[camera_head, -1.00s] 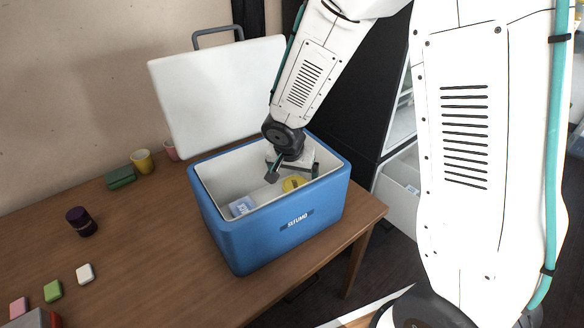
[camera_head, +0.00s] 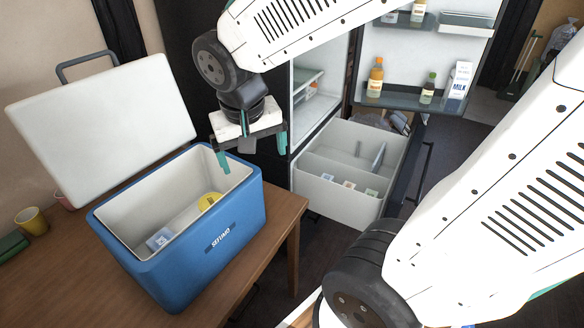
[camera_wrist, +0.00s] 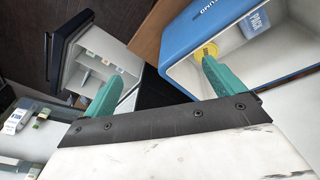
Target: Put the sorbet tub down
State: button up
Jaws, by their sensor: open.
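A round yellow-lidded tub, which looks like the sorbet tub (camera_head: 210,201), sits inside the blue cooler (camera_head: 195,262), near its right end. Its lower part is hidden by the cooler's front wall. The tub also shows in the wrist view (camera_wrist: 206,47), partly behind a green fingertip. My gripper (camera_head: 252,150) is open and empty, above the cooler's back right corner and apart from the tub. Its two green fingers also show spread in the wrist view (camera_wrist: 160,72).
The cooler's white lid (camera_head: 105,125) stands open behind it. A labelled ice pack (camera_head: 160,239) lies inside the cooler. To the right, a fridge has its door and its lower freezer drawer (camera_head: 345,195) open, with several small packs inside. Wooden table (camera_head: 262,225) is bare around the cooler's right side.

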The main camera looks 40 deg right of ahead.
jog(key=s+a+r+n+y, duration=0.1)
jog(key=s+r+n+y, duration=0.1)
jog(key=s, duration=1)
notch_tip(320, 180, up, 2)
jog(key=shift+s+a+r+n+g, duration=0.15)
jog(key=shift+s+n+g, duration=0.2)
jog(key=shift+n, duration=0.55)
